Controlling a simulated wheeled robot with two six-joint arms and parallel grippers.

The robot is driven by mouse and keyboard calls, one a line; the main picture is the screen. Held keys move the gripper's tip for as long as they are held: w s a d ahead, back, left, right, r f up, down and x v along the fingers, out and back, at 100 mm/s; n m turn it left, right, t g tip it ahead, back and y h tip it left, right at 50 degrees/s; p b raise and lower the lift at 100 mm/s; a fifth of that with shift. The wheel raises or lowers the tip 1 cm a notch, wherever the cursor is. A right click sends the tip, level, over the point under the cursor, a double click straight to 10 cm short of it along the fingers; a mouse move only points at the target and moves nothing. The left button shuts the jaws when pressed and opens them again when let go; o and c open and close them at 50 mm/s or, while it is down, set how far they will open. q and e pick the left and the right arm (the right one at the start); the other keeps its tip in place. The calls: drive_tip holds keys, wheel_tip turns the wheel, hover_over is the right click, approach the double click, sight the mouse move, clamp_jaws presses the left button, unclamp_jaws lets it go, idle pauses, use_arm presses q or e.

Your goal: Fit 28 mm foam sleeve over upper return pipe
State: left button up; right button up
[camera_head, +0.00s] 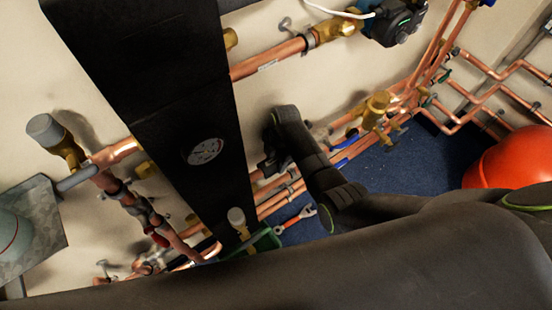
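The upper copper pipe (268,64) runs from the black casing toward a brass fitting and a pump at the top. It is bare, with a small white label, and I cannot tell for sure that it is the return pipe. I cannot make out a separate foam sleeve. My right gripper (268,163) is dark and small in the picture, below the upper pipe, near the wall and the right edge of the casing. Its fingers blend together, so their opening and anything between them cannot be made out. My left gripper is not in view.
Brass valves (376,108) and lower copper pipes (478,108) crowd the wall. Blue floor (400,165) is partly clear.

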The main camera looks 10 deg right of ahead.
drive_tip(key=o, duration=0.5)
drive_tip(key=shift+o, duration=0.2)
wheel_tip(320, 180, up, 12)
drive_tip(key=d+p, duration=0.1)
drive_tip(key=p, duration=0.1)
drive_tip(key=shift+w+d, duration=0.35)
